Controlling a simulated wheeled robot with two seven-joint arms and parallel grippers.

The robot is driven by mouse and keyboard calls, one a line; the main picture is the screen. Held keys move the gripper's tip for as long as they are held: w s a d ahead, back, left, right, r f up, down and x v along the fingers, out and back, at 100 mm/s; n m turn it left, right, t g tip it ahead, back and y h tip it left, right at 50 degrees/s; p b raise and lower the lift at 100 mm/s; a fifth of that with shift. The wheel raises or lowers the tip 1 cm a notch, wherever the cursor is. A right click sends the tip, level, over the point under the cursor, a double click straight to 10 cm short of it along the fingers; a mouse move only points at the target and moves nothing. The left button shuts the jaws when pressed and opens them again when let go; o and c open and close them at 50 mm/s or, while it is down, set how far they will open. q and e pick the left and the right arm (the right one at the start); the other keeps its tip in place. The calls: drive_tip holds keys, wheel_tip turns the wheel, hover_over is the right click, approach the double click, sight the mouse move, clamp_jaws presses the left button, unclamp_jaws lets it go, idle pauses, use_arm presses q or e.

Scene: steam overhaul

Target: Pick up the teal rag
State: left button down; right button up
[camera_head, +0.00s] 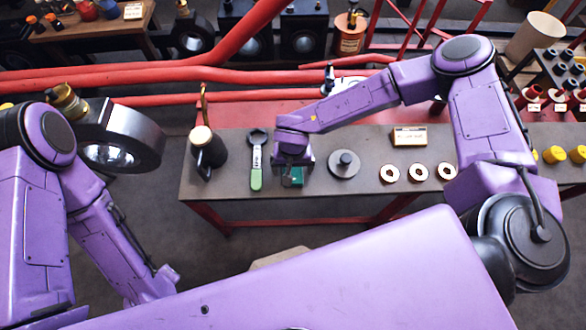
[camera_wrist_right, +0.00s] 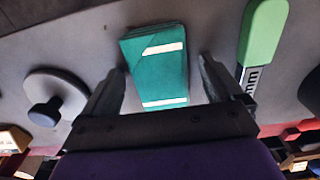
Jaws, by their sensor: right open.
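The teal rag (camera_wrist_right: 158,72) is folded, with two pale stripes, and lies on the grey bench top. In the head view only part of the rag (camera_head: 296,178) shows, below my right gripper (camera_head: 290,172). In the right wrist view my right gripper (camera_wrist_right: 160,85) is open, with one finger on each side of the rag. The fingers appear apart from it. My left arm shows at the left of the head view, but I cannot make out its gripper's fingers.
A green-handled tool (camera_head: 256,165) lies left of the rag, and a grey knobbed disc (camera_head: 344,164) sits to its right. A dark oil can (camera_head: 208,155) stands farther left. Red pipes (camera_head: 180,72) run behind the bench.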

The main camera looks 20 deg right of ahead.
sight(292, 169)
drive_tip(key=c, duration=1.1)
drive_tip(key=shift+c, duration=0.2)
drive_tip(key=shift+r, duration=0.25)
wheel_tip(292, 169, up, 3)
drive_tip(key=shift+s+a+r, duration=0.1)
drive_tip(key=shift+s, duration=0.05)
drive_tip(key=s+r, duration=0.1)
drive_tip(key=s+a+r, duration=0.1)
drive_tip(key=r, duration=0.1)
drive_tip(key=s+a+r, duration=0.1)
drive_tip(key=shift+s+r, duration=0.15)
drive_tip(key=shift+r, duration=0.05)
drive_tip(key=s+a+r, duration=0.4)
drive_tip(key=s+a, duration=0.1)
drive_tip(key=s, duration=0.3)
drive_tip(key=shift+s+r, duration=0.25)
drive_tip(key=shift+r, duration=0.15)
